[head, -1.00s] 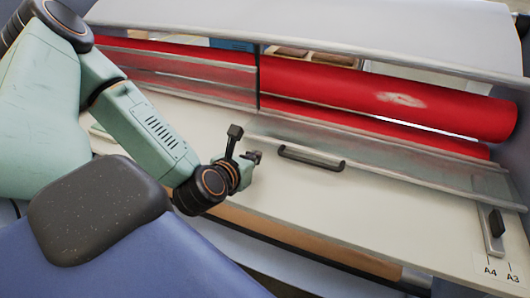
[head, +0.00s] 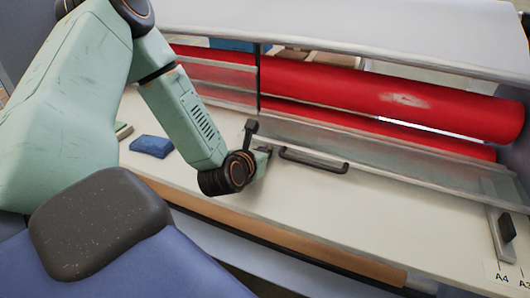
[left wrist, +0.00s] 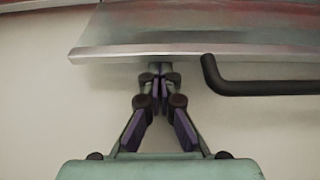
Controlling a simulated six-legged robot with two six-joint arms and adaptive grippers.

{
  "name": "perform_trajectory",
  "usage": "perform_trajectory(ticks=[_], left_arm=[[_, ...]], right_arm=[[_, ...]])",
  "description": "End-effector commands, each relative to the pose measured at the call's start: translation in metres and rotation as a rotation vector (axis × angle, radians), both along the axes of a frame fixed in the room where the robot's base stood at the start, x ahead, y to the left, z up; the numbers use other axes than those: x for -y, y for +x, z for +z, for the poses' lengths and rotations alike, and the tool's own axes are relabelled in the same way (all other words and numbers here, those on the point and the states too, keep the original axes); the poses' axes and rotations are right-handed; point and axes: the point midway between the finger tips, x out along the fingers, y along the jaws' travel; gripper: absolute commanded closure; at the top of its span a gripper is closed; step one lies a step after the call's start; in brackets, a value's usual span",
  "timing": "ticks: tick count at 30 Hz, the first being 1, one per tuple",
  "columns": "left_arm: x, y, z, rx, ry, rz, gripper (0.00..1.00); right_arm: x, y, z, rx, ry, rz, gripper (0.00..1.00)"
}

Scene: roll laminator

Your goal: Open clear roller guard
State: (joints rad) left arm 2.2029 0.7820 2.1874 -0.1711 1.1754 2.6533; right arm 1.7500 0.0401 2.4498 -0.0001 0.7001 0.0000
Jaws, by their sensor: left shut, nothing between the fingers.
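The clear roller guard (head: 400,173) is a see-through panel with a pale front rail, lying low in front of the red rollers (head: 390,97). Its black bar handle (head: 313,161) is fixed at the front edge. My left gripper (head: 261,146) is just left of the handle in the head view, apart from it. In the left wrist view the fingertips (left wrist: 160,77) are together and empty, just short of the guard's front rail (left wrist: 150,51). The handle (left wrist: 262,87) is to their right there. Whether the fingertips touch the rail is unclear. My right gripper is not in view.
A blue block (head: 152,146) lies on the pale bed (head: 215,190) at left. A black-knobbed slider (head: 505,232) is at right, near the A4 mark. A grey cover (head: 350,30) overhangs the rollers.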

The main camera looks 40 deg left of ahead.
Motion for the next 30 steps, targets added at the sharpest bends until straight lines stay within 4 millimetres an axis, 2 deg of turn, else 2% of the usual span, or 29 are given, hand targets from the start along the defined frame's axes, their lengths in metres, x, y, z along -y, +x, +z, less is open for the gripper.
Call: perform_trajectory(ticks=[5,18,30], left_arm=[[0.0,0.0,0.004,-0.011,-0.003,0.0,1.0],[-0.001,0.002,0.046,-0.187,-0.056,0.002,1.0],[-0.001,0.003,0.054,-0.197,-0.056,-0.002,1.0]], right_arm=[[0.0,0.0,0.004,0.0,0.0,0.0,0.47],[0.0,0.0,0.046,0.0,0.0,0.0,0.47],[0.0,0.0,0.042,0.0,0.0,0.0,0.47]])
